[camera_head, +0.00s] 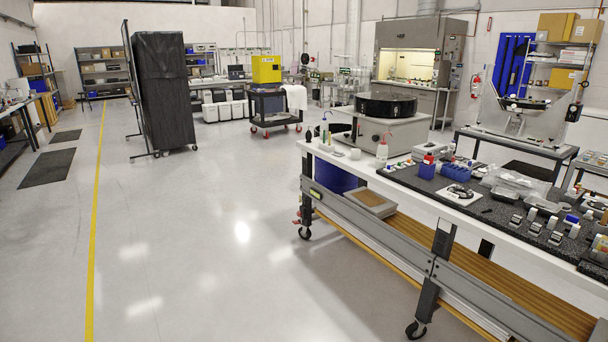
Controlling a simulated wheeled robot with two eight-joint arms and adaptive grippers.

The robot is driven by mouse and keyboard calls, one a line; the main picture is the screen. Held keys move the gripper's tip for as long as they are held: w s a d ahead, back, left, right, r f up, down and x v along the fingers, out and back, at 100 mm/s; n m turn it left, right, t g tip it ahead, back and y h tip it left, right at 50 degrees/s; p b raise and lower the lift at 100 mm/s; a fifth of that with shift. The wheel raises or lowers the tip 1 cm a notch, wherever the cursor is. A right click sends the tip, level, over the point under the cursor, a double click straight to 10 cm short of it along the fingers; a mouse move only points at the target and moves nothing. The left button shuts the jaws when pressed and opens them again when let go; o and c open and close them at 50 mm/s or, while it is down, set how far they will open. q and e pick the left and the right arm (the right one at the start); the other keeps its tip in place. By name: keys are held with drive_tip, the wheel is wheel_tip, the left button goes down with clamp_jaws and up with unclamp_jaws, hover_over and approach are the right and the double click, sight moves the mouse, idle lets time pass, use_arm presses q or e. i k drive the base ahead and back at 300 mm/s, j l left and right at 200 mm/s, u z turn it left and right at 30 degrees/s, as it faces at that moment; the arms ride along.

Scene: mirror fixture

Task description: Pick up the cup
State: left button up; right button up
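I cannot make out a cup for certain. A small white round object (355,154) stands near the left end of the workbench (335,161), and it is too small to identify. Neither of my grippers shows in the head view.
Blue bins (427,169), a clear plastic bag (514,182) and several small containers crowd the bench's dark mat. The wheeled bench fills the lower right. A black-covered rack (163,92) and a cart (270,108) stand farther back.

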sight(355, 153)
drive_tip(key=i+j, duration=0.1)
drive_tip(key=i, duration=2.2)
drive_tip(key=i+z, duration=0.4)
drive_tip(key=i+j+z, duration=0.25)
drive_tip(key=i+z, duration=0.15)
drive_tip(key=i+j+z, duration=0.4)
drive_tip(key=i+l, duration=0.05)
drive_tip(key=i, duration=0.05)
